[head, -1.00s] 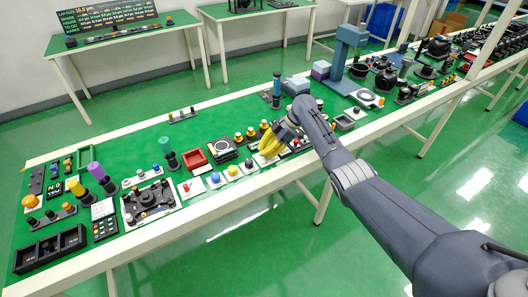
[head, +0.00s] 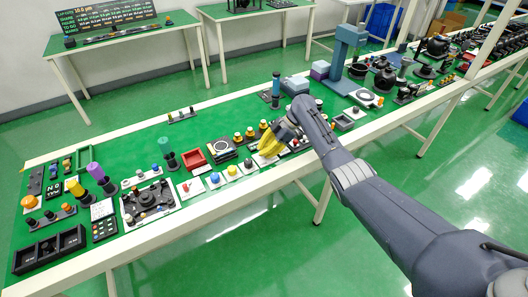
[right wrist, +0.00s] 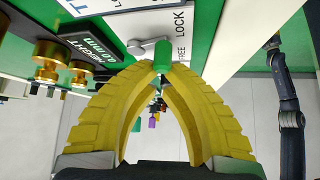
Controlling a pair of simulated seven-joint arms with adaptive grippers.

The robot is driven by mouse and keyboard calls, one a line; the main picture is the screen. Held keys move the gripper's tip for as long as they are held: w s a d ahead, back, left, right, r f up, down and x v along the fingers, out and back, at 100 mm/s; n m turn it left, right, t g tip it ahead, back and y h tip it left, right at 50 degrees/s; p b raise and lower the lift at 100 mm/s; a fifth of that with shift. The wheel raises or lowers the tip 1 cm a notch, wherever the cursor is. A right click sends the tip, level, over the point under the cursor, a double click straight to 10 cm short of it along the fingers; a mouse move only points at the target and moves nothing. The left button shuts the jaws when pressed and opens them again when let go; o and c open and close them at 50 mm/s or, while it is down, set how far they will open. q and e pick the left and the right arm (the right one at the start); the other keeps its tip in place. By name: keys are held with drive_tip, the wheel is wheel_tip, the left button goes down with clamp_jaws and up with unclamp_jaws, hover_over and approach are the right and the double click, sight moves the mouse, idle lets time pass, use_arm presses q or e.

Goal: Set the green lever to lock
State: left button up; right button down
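The green lever (right wrist: 162,55) stands out from a white panel (right wrist: 130,22) in the right wrist view. The words LOCK and FREE are printed beside it, with the lever nearer to FREE. The yellow fingertips of my right gripper (right wrist: 162,68) close in on both sides of the lever's end and appear shut on it. In the head view my right gripper (head: 270,145) is low over the near side of the green bench, and it hides the lever there. My left gripper is not in view.
A row of brass-coloured knobs (head: 250,133) stands close beside the gripper. A red tray (head: 194,158) and a white button panel (head: 233,172) lie to its left. A blue-grey stand (head: 345,55) rises behind, to the right. The bench's middle back is mostly clear.

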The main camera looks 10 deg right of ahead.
drive_tip(key=shift+w, duration=0.1)
drive_tip(key=shift+w+a, duration=0.4)
drive_tip(key=shift+w, duration=0.15)
idle(0.5)
drive_tip(key=shift+a, duration=0.3)
drive_tip(key=a, duration=0.3)
drive_tip(key=shift+s+a, duration=0.3)
drive_tip(key=shift+a, duration=0.1)
drive_tip(key=v, duration=1)
drive_tip(key=shift+w+d, duration=0.15)
drive_tip(key=shift+w, duration=0.1)
